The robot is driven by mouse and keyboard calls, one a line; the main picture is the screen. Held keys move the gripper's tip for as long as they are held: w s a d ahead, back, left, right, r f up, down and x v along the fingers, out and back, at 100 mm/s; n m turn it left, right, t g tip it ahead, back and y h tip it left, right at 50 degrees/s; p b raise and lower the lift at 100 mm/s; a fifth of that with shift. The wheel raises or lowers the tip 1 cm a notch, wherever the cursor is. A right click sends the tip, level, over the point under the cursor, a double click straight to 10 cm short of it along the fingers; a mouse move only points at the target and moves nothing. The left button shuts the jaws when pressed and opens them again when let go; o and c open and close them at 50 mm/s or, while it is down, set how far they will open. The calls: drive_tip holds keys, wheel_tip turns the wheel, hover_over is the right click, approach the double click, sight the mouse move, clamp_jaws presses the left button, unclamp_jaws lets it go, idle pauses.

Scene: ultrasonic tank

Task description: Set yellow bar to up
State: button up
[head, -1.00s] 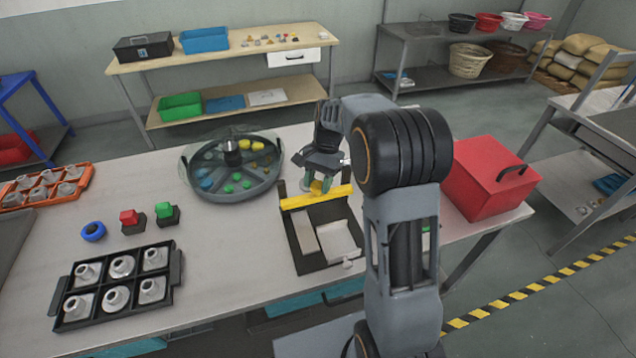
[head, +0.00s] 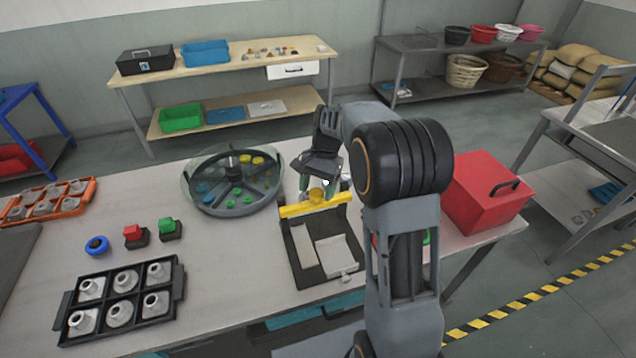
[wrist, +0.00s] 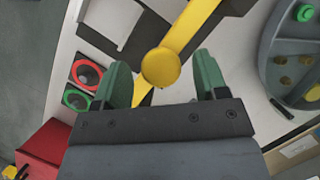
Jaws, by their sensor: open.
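The yellow bar (head: 296,209) lies low across the far end of a black-framed tank (head: 306,272) on the table. A round yellow knob (head: 316,196) sits on the bar, and in the wrist view the knob (wrist: 161,67) shows between the green fingers, with the bar (wrist: 190,27) running diagonally behind it. My gripper (head: 320,190) is above the bar; in the wrist view its two fingers (wrist: 160,85) stand apart on either side of the knob, with a gap at each side. I cannot tell how far the fingertips are from the knob in depth.
A round divided tray (head: 240,205) stands left of the bar. A red box (head: 478,205) with a black handle is at the right. A black rack of metal parts (head: 65,302) and red, green and blue pieces are at the left. Bare table lies left of the tank.

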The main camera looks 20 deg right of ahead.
drive_tip(key=v, duration=1.3)
drive_tip(key=shift+r, duration=0.35)
drive_tip(key=shift+w+d, duration=0.1)
drive_tip(key=shift+d, duration=0.05)
wheel_tip(320, 180, down, 6)
drive_tip(key=s+n+t+h, duration=0.1)
drive_tip(key=s+n+t, duration=0.1)
drive_tip(key=n, duration=0.2)
drive_tip(key=s+a+n+t+h, duration=0.1)
drive_tip(key=s+a+n+t, duration=0.1)
drive_tip(key=s, duration=0.7)
drive_tip(key=s+a+n+t+h, duration=0.1)
drive_tip(key=s+a+n+t, duration=0.1)
drive_tip(key=s, duration=0.8)
drive_tip(key=shift+r+n+t, duration=0.15)
drive_tip(key=shift+n+t, duration=0.35)
drive_tip(key=shift+t, duration=0.5)
